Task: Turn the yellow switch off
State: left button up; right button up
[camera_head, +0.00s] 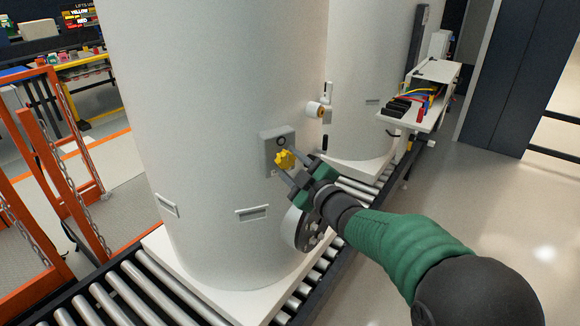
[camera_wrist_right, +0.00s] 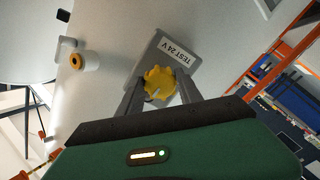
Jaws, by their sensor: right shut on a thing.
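The yellow switch (camera_head: 285,160) is a lobed knob on a grey box (camera_head: 272,146) fixed to the side of a large white tank (camera_head: 215,120). In the right wrist view the yellow switch (camera_wrist_right: 159,83) sits between the two fingers, and the grey box (camera_wrist_right: 178,54) carries a label reading "TEST 24 V". My right gripper (camera_head: 289,166) reaches in from the lower right and is shut on the switch; the fingers also show in the right wrist view (camera_wrist_right: 160,92). A pale pointer mark shows on the knob. My left gripper is not in view.
The tank stands on a white base over a roller conveyor (camera_head: 130,296). A round grey flange (camera_head: 303,230) is just below my right gripper. A small valve fitting (camera_head: 318,109) is above right. An orange frame with chains (camera_head: 50,150) stands at left. Open floor lies at right.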

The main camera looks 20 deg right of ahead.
dwell(0.3)
jog(key=o, duration=1.4)
jog(key=shift+a, duration=0.1)
jog(key=shift+c, duration=0.2)
jog(key=shift+s, duration=0.1)
jog(key=shift+s, duration=0.3)
jog(key=v, duration=1.6)
jog(key=shift+f, duration=0.1)
